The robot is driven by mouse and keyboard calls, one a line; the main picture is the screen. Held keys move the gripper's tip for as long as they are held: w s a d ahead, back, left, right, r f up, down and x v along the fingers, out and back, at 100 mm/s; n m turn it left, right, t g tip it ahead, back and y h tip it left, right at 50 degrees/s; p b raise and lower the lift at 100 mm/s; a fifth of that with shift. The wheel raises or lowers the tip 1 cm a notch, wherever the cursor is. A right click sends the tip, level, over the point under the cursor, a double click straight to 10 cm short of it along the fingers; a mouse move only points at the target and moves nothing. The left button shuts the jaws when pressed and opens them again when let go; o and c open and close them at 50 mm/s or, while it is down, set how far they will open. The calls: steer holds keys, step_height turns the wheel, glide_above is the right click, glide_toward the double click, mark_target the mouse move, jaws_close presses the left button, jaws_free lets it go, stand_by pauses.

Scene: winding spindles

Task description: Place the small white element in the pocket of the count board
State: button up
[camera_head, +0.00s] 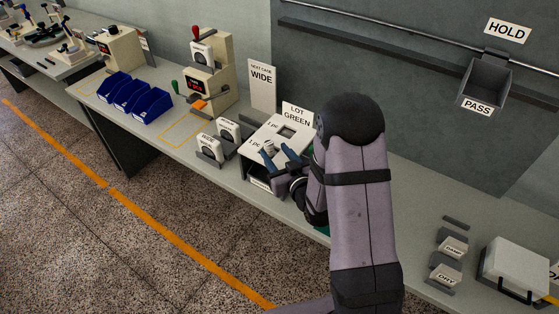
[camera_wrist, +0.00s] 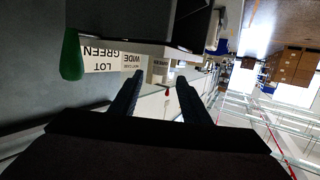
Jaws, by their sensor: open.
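The count board (camera_head: 262,137) is a white box top with "1 pc" markings and a square grey pocket (camera_head: 287,132) toward its back. A small whitish piece (camera_head: 270,146), probably the white element, shows near my fingertips over the front left of the board. My gripper (camera_head: 276,154) has blue fingers, spread open, low at the board's front part. I cannot tell whether they touch the piece. In the wrist view my gripper (camera_wrist: 157,84) shows two dark fingers apart; the white element is not clear there. My arm hides the board's right side.
A "LOT GREEN" card (camera_head: 296,113) stands behind the board, and a "WIDE" card (camera_head: 262,88) stands further back. Small labelled blocks (camera_head: 210,148) stand left of the board. Blue bins (camera_head: 130,96) and a beige machine (camera_head: 208,75) are further left. "DAMP" and "DRY" blocks (camera_head: 447,262) sit at right.

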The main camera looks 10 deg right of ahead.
steer(key=shift+v, duration=1.15)
